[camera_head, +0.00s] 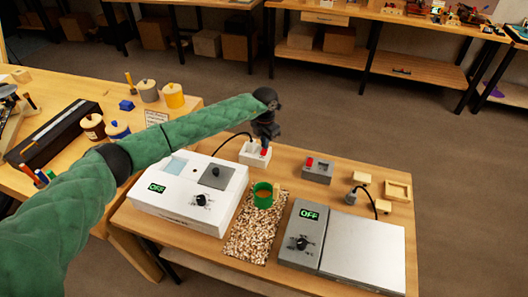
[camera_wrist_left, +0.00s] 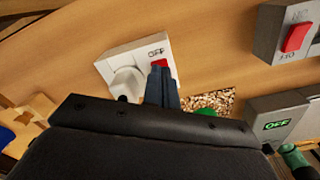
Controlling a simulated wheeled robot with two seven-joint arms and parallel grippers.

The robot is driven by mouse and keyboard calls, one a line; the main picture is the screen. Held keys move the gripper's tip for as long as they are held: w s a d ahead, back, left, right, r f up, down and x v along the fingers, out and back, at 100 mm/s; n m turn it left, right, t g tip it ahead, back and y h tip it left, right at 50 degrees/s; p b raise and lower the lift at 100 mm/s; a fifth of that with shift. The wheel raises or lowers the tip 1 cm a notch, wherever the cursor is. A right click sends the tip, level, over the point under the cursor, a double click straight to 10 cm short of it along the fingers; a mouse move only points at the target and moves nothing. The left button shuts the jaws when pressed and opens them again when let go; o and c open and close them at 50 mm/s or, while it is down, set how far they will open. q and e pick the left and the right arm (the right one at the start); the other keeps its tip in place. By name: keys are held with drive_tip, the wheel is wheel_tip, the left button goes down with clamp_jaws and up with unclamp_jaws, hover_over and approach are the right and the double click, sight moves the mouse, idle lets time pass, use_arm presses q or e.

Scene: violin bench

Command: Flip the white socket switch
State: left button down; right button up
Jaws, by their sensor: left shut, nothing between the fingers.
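The white socket (camera_head: 249,154) stands on the wooden bench behind the white device, with a black cord running to it. It has a red switch (camera_head: 264,153) on its right part. In the left wrist view the white socket (camera_wrist_left: 122,62) shows a round plug recess, an "OFF" label and part of the red switch (camera_wrist_left: 163,64). My left gripper (camera_head: 265,140) points down from above, shut and empty, its tips right at the red switch. In the left wrist view the closed fingers (camera_wrist_left: 161,72) cover part of the switch; whether they touch it I cannot tell. My right gripper is not visible.
A white device (camera_head: 190,190) reading OFF is left of a speckled mat (camera_head: 250,240) with a green cup (camera_head: 263,195). A grey device (camera_head: 340,245) reading OFF is at right. A grey socket (camera_head: 318,169) with a red switch stands right of the white socket.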

use_arm(q)
drive_tip(key=shift+f+b, duration=0.55)
drive_tip(key=shift+f, duration=0.1)
idle(0.4)
drive_tip(key=shift+r, duration=0.1)
drive_tip(key=shift+r+p, duration=0.5)
drive_tip(key=shift+r, duration=2.9)
